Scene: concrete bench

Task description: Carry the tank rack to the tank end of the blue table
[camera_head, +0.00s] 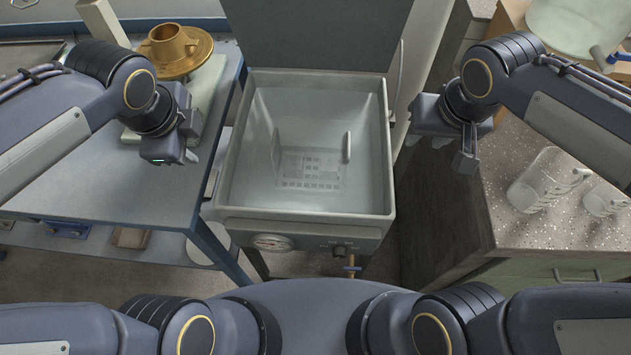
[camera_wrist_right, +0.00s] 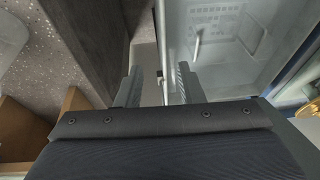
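A pale, see-through rack (camera_head: 310,170) appears to lie on the floor of the open grey tank (camera_head: 232,190), with an upright handle at each side. One handle (camera_wrist_right: 197,44) also shows in the right wrist view. The blue table (camera_head: 110,190) stands left of the tank. My left gripper (camera_head: 172,152) hangs over the table's right part, apart from the rack; its finger gap is unclear. My right gripper (camera_head: 440,150) is right of the tank, above the gap beside the speckled counter. Its fingers (camera_wrist_right: 158,85) are apart and empty in the right wrist view.
A brass flanged piece (camera_head: 175,50) sits on a pale green board at the table's back. The tank's raised lid (camera_head: 315,35) stands behind it. Clear beakers (camera_head: 545,180) stand on the speckled counter (camera_head: 500,220) at right. The table's front is clear.

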